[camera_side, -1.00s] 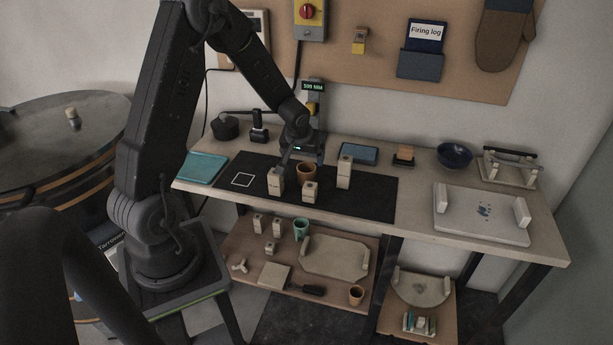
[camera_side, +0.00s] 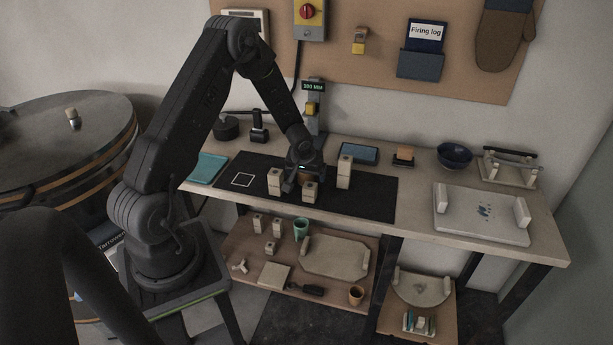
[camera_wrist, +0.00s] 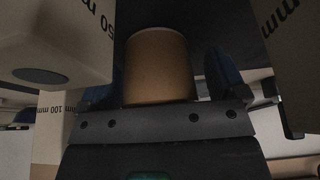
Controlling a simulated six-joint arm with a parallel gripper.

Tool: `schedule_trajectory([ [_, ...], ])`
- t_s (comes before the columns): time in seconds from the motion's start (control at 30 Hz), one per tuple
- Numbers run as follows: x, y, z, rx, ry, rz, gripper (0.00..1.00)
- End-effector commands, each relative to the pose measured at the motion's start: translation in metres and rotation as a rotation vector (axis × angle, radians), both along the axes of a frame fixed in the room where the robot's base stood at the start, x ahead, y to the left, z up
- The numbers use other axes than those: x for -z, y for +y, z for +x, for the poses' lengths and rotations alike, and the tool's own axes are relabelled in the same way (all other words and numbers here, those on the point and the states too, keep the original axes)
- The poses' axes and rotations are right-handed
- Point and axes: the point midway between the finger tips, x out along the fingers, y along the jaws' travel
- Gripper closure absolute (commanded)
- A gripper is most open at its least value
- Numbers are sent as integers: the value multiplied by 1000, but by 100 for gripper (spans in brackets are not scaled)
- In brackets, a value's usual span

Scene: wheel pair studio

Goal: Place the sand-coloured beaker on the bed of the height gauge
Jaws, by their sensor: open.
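The sand-coloured beaker (camera_wrist: 159,68) stands among pale gauge blocks on the dark mat. In the side view my gripper mostly covers it, and a little of its tan wall (camera_side: 305,179) shows. My gripper (camera_side: 304,181) is low over the mat with its jaws open. In the wrist view its blue-tipped fingers stand on both sides of the beaker; I cannot tell whether either touches it. The height gauge (camera_side: 313,112), with a green-lit readout and yellow slider, stands at the back of the bench.
Gauge blocks stand close around: one left (camera_side: 274,182), one in front (camera_side: 310,192), a tall one right (camera_side: 344,172). A blue-screened device (camera_side: 359,153) lies behind. A white square outline (camera_side: 243,180) marks clear mat. A teal beaker (camera_side: 302,229) and a brownish beaker (camera_side: 356,295) are on the lower shelf.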

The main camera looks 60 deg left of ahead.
Motion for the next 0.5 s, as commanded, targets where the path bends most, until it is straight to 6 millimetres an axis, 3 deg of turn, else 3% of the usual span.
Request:
schedule_trajectory([
  [0.07,0,0,0,0,0,0,10],
  [0.5,0,0,0,0,0,0,53],
])
